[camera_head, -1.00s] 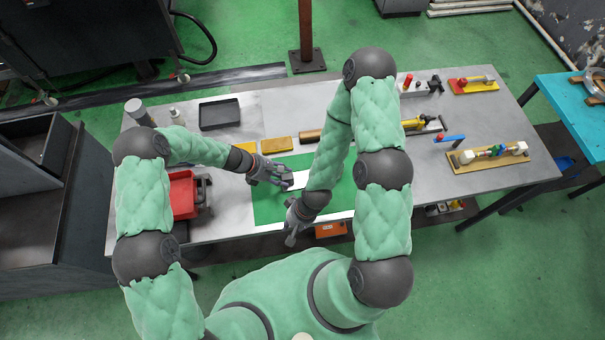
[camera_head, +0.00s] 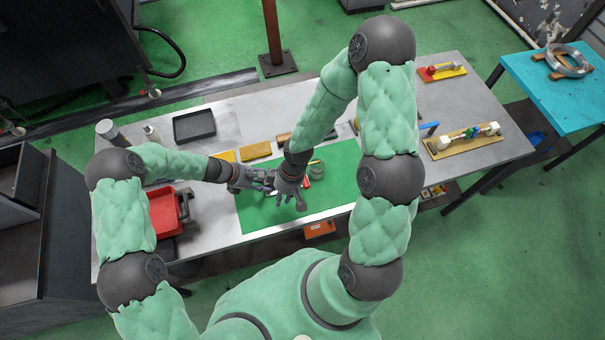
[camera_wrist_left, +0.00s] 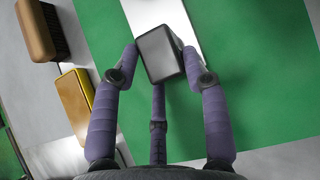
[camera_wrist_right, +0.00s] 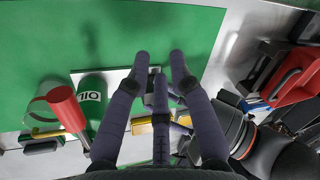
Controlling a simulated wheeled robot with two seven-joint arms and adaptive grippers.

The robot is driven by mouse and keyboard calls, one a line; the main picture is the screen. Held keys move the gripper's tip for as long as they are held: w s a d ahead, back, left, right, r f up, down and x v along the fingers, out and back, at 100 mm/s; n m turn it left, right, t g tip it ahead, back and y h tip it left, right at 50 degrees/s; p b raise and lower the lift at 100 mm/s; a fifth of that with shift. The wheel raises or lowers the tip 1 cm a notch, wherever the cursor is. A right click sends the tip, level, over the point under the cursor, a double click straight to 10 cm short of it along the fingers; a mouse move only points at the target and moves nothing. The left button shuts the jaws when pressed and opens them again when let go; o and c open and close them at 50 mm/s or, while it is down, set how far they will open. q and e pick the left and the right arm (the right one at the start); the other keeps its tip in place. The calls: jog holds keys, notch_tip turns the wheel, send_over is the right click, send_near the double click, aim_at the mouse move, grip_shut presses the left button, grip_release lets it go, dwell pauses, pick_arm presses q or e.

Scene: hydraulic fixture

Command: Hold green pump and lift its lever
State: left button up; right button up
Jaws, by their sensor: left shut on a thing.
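The green pump shows in the right wrist view as a green cylinder marked OIL (camera_wrist_right: 92,98) by a white plate (camera_wrist_right: 118,74). Its lever ends in a red grip (camera_wrist_right: 68,108), which also shows in the head view (camera_head: 306,182). My left gripper (camera_head: 268,180) is shut on a grey block (camera_wrist_left: 159,54), which looks like the plate's end part. It holds the block between its fingers in the left wrist view (camera_wrist_left: 161,62). My right gripper (camera_head: 291,197) is open and empty, close beside the left gripper and left of the red grip. Much of the pump is hidden in the head view.
A green mat (camera_head: 345,165) covers the front middle of the grey table. A red box (camera_head: 163,215) stands at left, and a fixture on a wooden board (camera_head: 462,142) at right.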

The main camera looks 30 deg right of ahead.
jog(key=w+d+r+n+h, duration=0.1)
jog(key=d+r, duration=0.1)
jog(key=d, duration=0.1)
jog(key=w+d+r+n+h, duration=0.1)
jog(key=d+r, duration=0.2)
jog(key=w+d+r+n+h, duration=0.1)
jog(key=d+r+n, duration=0.1)
jog(key=d, duration=0.1)
jog(key=shift+d+r, duration=0.1)
jog(key=shift+r, duration=0.25)
jog(key=shift+d, duration=0.15)
jog(key=shift+f, duration=0.25)
notch_tip(320, 180, down, 5)
jog(key=shift+r, duration=0.2)
jog(key=shift+s+f, duration=0.3)
jog(key=shift+f, duration=0.45)
jog(key=shift+w+f, duration=0.15)
jog(key=shift+w, duration=0.2)
grip_shut()
